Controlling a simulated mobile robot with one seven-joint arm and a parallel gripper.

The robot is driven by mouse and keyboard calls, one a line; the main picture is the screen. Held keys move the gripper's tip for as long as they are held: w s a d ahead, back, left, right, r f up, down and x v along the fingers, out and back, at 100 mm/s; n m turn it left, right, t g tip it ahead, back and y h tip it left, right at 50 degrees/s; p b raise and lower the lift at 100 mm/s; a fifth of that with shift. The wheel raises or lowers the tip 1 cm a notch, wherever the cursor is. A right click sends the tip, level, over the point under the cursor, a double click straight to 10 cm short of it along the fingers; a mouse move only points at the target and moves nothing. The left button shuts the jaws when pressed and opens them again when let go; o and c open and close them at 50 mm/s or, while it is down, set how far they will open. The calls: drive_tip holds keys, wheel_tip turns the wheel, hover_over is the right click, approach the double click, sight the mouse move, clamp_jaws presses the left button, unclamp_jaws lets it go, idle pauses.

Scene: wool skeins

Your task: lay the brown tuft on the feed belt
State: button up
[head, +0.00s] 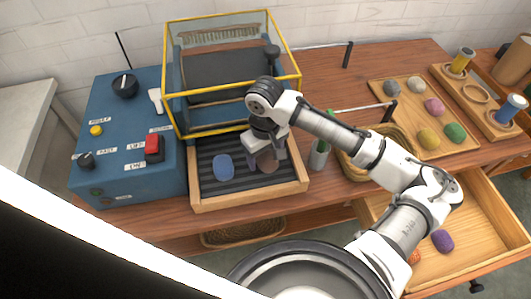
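The brown tuft (267,162) shows in the head view between the fingers of my gripper (266,158), over the right part of the feed belt. The feed belt (207,148) is a dark ribbed surface inside a pale wooden frame. My gripper points down with a finger on either side of the tuft. I cannot tell whether the fingers press on it, or whether the tuft touches the belt. A blue tuft (223,167) lies on the belt to the left of my gripper, apart from it.
A yellow-framed clear guard (234,130) stands behind the belt. A blue control box (120,165) with a red switch (152,145) is at left. At right are a wicker basket (352,168), a board (398,98) of tufts, a spool rack (448,78) and an open drawer (486,225).

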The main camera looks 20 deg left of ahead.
wheel_tip(320, 180, up, 12)
drive_tip(key=b, duration=0.1)
drive_tip(key=shift+r, duration=0.15)
idle(0.5)
idle(0.4)
